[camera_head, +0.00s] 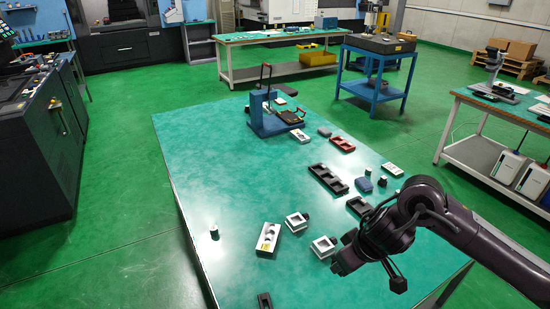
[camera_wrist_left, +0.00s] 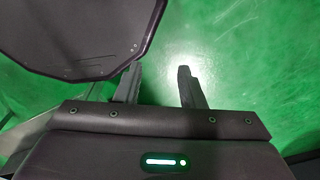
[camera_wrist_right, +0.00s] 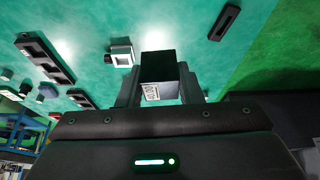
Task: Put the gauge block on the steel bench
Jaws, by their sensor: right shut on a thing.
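My right gripper (camera_wrist_right: 160,92) is shut on a block with dark and grey faces, the gauge block (camera_wrist_right: 158,66). A white label with printed digits shows on its lower face in the right wrist view. In the head view my right gripper (camera_head: 343,262) is over the near right part of the green-topped bench (camera_head: 225,185); the block is hard to make out there. I cannot tell whether the block touches the bench top. My left gripper (camera_wrist_left: 160,88) is open and empty above green floor, and is not in the head view.
A long black tray (camera_head: 328,179) and a blue press (camera_head: 268,116) stand farther back. The bench's left part is mostly clear, apart from a small cylinder (camera_head: 214,233).

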